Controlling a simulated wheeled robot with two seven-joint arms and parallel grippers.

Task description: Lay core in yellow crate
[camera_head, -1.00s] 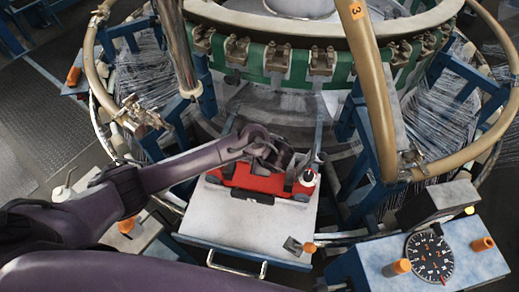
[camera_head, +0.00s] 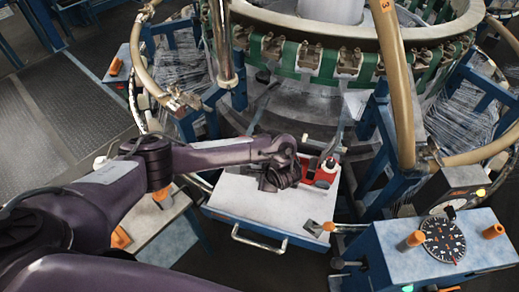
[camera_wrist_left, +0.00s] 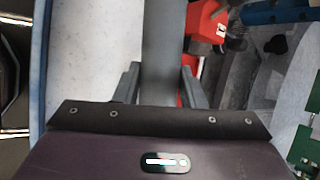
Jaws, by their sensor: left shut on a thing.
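My left gripper (camera_head: 272,184) is above the white tray-like table in front of the loom. In the left wrist view the gripper (camera_wrist_left: 160,88) is shut on a plain grey tube, the core (camera_wrist_left: 162,40), which runs between its two fingers and out of the top of the picture. In the head view the gripper and wrist hide most or all of the core. No yellow crate shows in either view. My right gripper is not in view.
The white table (camera_head: 240,200) carries a red carriage (camera_head: 325,172), partly hidden behind my gripper; its red also shows in the wrist view (camera_wrist_left: 203,28). The round loom (camera_head: 310,70) stands behind. A dial console (camera_head: 400,240) is at right. Open floor (camera_head: 60,130) lies at left.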

